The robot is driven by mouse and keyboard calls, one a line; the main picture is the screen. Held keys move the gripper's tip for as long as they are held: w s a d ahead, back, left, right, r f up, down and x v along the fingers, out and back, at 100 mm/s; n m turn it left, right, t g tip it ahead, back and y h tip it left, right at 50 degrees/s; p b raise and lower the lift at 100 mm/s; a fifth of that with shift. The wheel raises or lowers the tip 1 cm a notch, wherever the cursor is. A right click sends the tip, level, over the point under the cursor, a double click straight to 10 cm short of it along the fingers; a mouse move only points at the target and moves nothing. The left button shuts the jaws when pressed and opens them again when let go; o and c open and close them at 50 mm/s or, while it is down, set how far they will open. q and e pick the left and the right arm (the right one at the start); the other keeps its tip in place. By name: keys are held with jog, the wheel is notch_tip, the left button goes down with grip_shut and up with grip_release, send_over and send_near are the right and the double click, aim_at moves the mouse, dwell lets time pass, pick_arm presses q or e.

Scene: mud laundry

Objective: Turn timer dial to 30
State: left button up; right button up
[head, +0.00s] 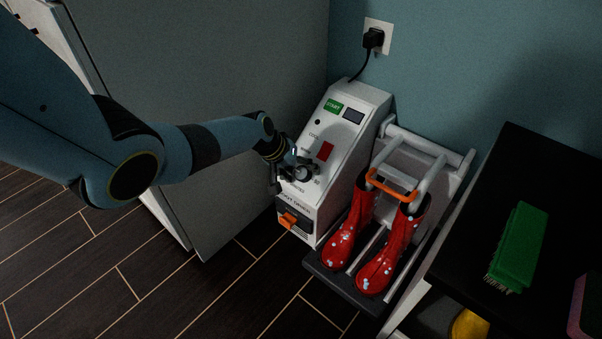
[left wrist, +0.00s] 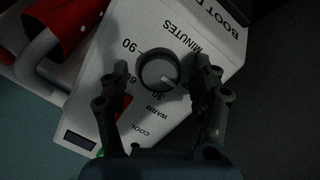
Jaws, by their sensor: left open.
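The timer dial (head: 307,173) is a dark round knob on the sloped front of the white boot dryer (head: 349,138). In the left wrist view the dial (left wrist: 158,69) has a pale pointer mark at its lower right, to the side of the printed 30. The 60 and 90 are printed around its left side. My left gripper (head: 288,174) is at the dial. In the left wrist view its open fingers (left wrist: 163,76) stand on either side of the dial, with gaps showing. The right finger hides part of the panel. My right gripper is not in view.
Red boots (head: 380,248) stand on the dryer's rack, right of the panel. A red switch (head: 325,151) and a green START button (head: 333,106) are above the dial. An orange latch (head: 288,220) is below. A grey appliance side (head: 215,100) stands left.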

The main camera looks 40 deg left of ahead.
pick_arm(q)
jog(key=shift+c, duration=2.1)
jog(key=c, duration=0.8)
jog(key=shift+o, duration=0.2)
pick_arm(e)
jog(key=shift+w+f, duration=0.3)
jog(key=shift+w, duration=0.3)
